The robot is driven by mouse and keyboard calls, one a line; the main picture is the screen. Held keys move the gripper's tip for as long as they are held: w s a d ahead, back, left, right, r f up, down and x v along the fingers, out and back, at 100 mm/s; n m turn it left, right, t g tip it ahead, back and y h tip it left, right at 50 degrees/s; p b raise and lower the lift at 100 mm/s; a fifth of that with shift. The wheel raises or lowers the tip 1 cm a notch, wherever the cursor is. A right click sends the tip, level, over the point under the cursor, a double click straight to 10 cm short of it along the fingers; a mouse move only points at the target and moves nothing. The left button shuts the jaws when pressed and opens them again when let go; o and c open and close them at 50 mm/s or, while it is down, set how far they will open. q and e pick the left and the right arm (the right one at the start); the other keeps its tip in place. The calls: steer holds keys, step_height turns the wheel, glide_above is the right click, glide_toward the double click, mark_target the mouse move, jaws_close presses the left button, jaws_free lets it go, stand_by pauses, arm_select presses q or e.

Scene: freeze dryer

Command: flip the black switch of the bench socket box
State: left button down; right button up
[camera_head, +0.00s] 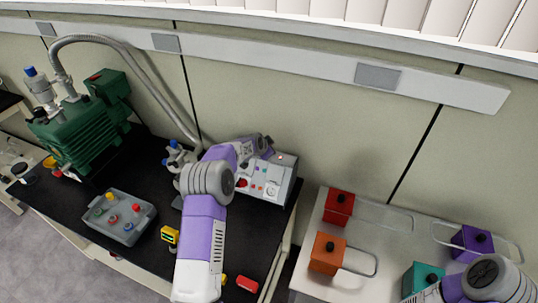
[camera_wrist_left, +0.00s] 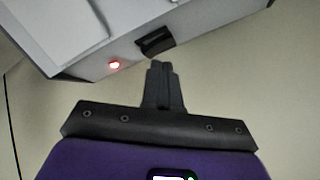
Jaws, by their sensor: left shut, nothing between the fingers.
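The bench socket box (camera_head: 283,185) is a grey box at the back right of the black bench, partly covered by my left arm. In the left wrist view the box (camera_wrist_left: 95,45) shows a black switch (camera_wrist_left: 155,41) and a glowing red lamp (camera_wrist_left: 114,65) on one face. My left gripper (camera_wrist_left: 160,66) is shut and empty, its fingertips close to the switch; I cannot tell whether they touch. In the head view my left gripper (camera_head: 265,141) is at the box's back edge, and the switch does not show clearly. My right gripper is out of view.
A green pump (camera_head: 85,135) with a grey hose stands at the back left. A grey tray (camera_head: 118,217) with coloured stoppers and a yellow device (camera_head: 170,236) lie on the bench. A pale table (camera_head: 345,285) at the right holds several coloured blocks. The wall is close behind the box.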

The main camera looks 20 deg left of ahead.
arm_select(q)
steer(key=shift+f+b, duration=0.3)
steer(key=shift+b, duration=0.1)
stand_by(0.6)
steer(key=shift+r, duration=0.1)
steer(key=shift+r, duration=0.7)
steer(key=shift+a, duration=0.1)
steer(key=shift+a+r+p, duration=0.15)
steer(key=shift+r+p, duration=0.45)
steer(key=shift+r, duration=0.65)
steer(key=shift+a+r+p, duration=0.1)
steer(key=shift+r+p, duration=0.5)
steer(key=shift+r, duration=0.65)
